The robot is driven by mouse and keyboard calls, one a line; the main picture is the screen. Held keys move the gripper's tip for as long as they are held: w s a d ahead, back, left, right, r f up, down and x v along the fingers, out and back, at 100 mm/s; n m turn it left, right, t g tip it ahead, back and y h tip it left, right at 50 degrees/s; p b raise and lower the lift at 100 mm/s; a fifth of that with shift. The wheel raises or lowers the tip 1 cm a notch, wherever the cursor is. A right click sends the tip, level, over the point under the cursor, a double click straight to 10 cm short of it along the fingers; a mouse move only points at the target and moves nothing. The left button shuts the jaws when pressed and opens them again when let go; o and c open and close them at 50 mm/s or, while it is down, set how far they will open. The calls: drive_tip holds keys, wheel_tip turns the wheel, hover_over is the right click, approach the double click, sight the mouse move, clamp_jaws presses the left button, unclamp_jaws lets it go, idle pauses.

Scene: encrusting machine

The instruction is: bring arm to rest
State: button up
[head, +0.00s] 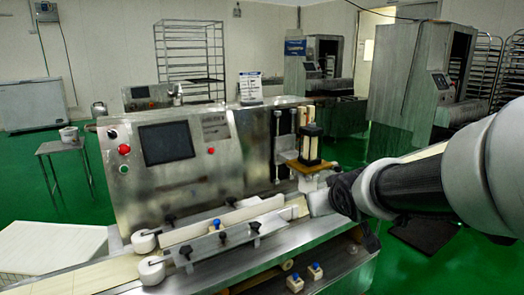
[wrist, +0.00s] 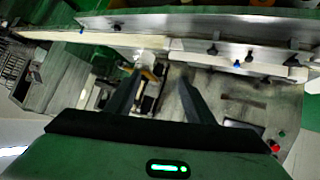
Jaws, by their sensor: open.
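My arm (head: 440,178) reaches in from the right edge of the head view, and its dark end is beside the right part of the encrusting machine (head: 225,172). My gripper (wrist: 160,92) shows in the wrist view with its two dark fingers spread apart and nothing between them. The fingertips cannot be made out in the head view. The machine's panel carries a dark screen (head: 166,143) and a red button (head: 123,149).
The conveyor belt (head: 75,278) runs along the machine's front left. An upright unit with pale columns (head: 311,145) stands close to my arm's end. Green floor is open at left.

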drive_tip(key=s+f+m+g, duration=0.2)
drive_tip(key=s+g, duration=0.3)
drive_tip(key=s, duration=1.8)
wheel_tip(320, 180, up, 17)
drive_tip(key=s+a+p, duration=0.1)
drive_tip(key=p, duration=1.6)
drive_tip(key=shift+s+f, duration=0.15)
drive_tip(key=shift+s, duration=0.15)
drive_tip(key=shift+a, duration=0.1)
